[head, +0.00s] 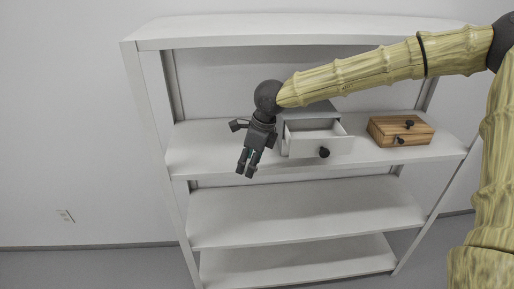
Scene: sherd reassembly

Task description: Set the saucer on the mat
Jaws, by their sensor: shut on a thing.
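My gripper (246,171) hangs with its fingers down at the front edge of the shelf's upper board, left of the open drawer. It is shut on a small teal-green thing (252,155), of which only a sliver shows between the dark fingers. I cannot tell whether this is the saucer. I see no other saucer and no mat in the head view.
A white shelf unit (300,215) stands against the wall. A grey cabinet (316,112) has its drawer (307,148) pulled out, with a black knob. A wooden box (385,128) with dark knobs sits to its right. The lower boards look bare.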

